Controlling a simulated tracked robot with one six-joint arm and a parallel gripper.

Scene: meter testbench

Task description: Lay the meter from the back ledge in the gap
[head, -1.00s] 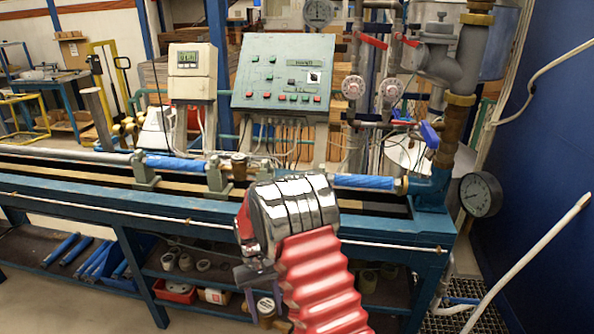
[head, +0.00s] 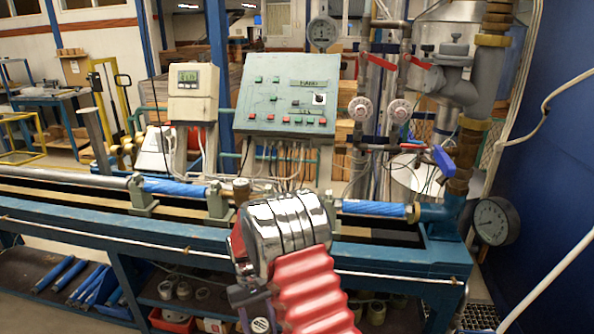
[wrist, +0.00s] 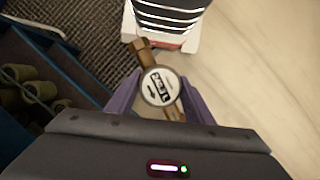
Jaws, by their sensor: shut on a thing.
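A brass meter (wrist: 159,88) with a round white dial, black digits and an arrow is between the purple fingers of my gripper (wrist: 158,98) in the wrist view. My gripper is shut on it. In the head view, my gripper (head: 250,308) is low in front of the bench, and only a bit of the dial (head: 261,325) shows at the bottom edge. The gap in the pipe line lies between the left blue pipe (head: 175,188) and the right blue pipe (head: 375,208). My arm hides much of the gap. The meter is apart from the bench.
The blue bench front rail (head: 150,235) runs across, with a shelf of fittings (head: 190,290) below. A green control panel (head: 285,95) stands behind. A round gauge (head: 491,221) is at the right end.

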